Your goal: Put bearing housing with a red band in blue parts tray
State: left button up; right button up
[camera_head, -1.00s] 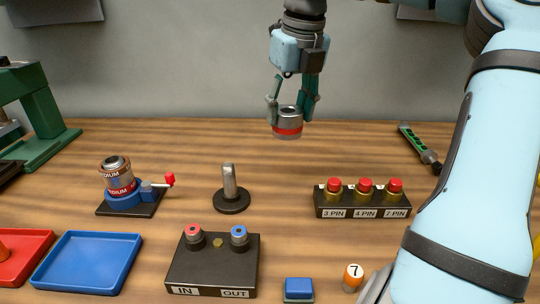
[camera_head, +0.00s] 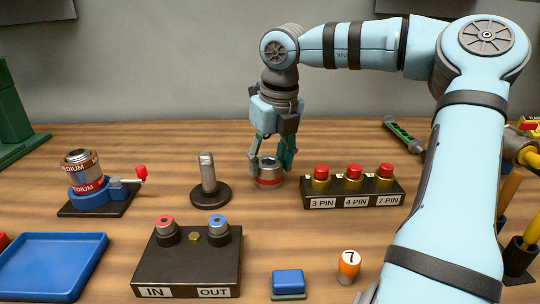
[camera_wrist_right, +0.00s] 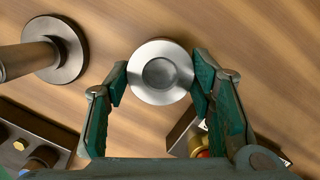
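The bearing housing with a red band (camera_head: 268,174) is a short silver cylinder, upright, between the fingers of my right gripper (camera_head: 270,155). In the right wrist view I see its round silver top (camera_wrist_right: 160,72), with the fingers (camera_wrist_right: 160,85) against its two sides. It is at or just above the table; the frames do not settle which. The blue parts tray (camera_head: 50,266) lies at the front left, and its visible part is empty. My left gripper is not in view.
A blue vise (camera_head: 90,192) holding a MEDIUM-labelled part (camera_head: 80,166) stands left. A post on a round base (camera_head: 209,190), the IN/OUT box (camera_head: 188,264) and the three-button box (camera_head: 352,194) surround the housing. A blue block (camera_head: 288,282) and a 7-marked orange piece (camera_head: 348,266) are in front.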

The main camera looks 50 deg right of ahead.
jog(key=o, duration=0.3)
jog(key=shift+o, duration=0.2)
jog(key=shift+r, duration=0.1)
